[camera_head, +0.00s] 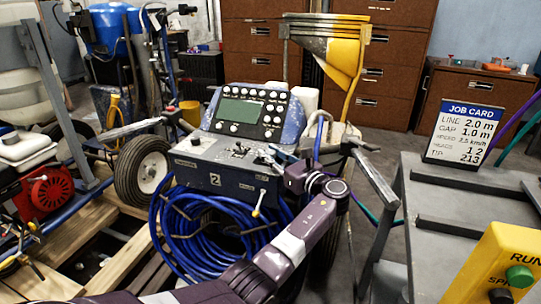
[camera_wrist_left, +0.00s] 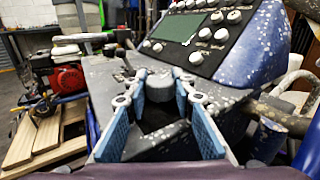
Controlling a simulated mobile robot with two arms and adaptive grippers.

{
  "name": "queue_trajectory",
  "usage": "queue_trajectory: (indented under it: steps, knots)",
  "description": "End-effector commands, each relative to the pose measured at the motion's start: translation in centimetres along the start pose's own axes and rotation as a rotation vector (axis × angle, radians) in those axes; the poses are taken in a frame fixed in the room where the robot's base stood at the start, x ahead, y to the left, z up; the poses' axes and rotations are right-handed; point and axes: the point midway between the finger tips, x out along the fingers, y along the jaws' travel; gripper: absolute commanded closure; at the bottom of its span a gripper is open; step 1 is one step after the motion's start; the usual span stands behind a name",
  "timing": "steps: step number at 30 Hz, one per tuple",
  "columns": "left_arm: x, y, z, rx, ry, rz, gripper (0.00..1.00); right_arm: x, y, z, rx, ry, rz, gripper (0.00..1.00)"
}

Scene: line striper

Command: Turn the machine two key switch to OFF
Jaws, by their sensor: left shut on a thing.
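Machine two (camera_head: 190,160) is the dark blue line striper marked "2", with a speckled console (camera_head: 250,113) of screen and knobs above its lower panel. My left gripper (camera_head: 266,156) reaches in from the lower right onto the right part of that panel. In the left wrist view, the gripper (camera_wrist_left: 160,84) has its blue-padded fingers on either side of a small grey-blue upright piece, which seems to be the key switch (camera_wrist_left: 160,90). It is shut on this piece. The switch's markings and its angle cannot be read. My right gripper is not in view.
A coil of blue hose (camera_head: 195,235) hangs below the panel. A grey table (camera_head: 455,190) with a job card (camera_head: 464,131) and a yellow button box (camera_head: 492,265) stands at the right. A red engine (camera_head: 48,192) and wooden pallet (camera_head: 75,262) are at the left.

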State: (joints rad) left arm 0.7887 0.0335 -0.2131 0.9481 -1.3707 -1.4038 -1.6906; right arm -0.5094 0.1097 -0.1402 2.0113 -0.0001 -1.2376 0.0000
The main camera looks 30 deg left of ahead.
Motion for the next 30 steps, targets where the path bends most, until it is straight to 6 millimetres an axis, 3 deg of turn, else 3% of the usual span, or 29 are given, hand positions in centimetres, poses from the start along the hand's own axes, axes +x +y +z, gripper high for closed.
queue_trajectory:
  steps: [7, 8, 13, 23, 30]
  knots:
    - [0.0, 0.0, 0.0, -0.001, 0.002, 0.001, 1.0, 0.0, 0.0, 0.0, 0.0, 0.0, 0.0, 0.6]
    - [0.0, 0.0, 0.0, -0.001, 0.002, 0.001, 0.76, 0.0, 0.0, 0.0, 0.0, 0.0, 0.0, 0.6]
    - [0.0, 0.0, 0.0, -0.001, 0.002, 0.0, 0.58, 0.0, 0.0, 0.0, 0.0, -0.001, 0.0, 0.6]
    - [-0.4, 0.0, -0.1, 0.0, 0.001, -0.001, 0.58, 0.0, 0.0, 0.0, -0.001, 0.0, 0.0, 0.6]
    - [-4.3, -0.1, -0.1, -0.001, 0.004, -0.005, 0.58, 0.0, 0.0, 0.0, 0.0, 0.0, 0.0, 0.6]
